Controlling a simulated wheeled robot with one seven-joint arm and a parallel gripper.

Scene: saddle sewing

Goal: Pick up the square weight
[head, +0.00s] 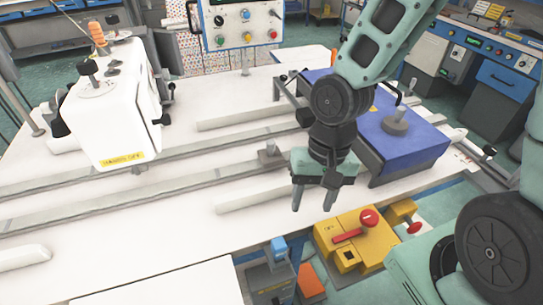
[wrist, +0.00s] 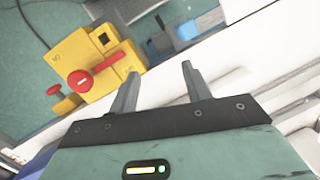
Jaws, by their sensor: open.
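A small grey square weight with a short upright post (head: 270,155) sits on the white table by the grey rails, in the middle of the head view. My gripper (head: 314,200) hangs over the table's front part, to the right of and nearer than the square weight, and apart from it. Its two fingers are spread and point down with nothing between them. The wrist view also shows the open, empty fingers (wrist: 160,75). I cannot make out the square weight in the wrist view.
A round grey weight (head: 396,122) stands on a blue box (head: 413,147) at the right. A white sewing machine (head: 115,110) stands at the left. Long grey rails (head: 130,204) cross the table. A yellow control box with a red knob (head: 350,240) is at the front edge.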

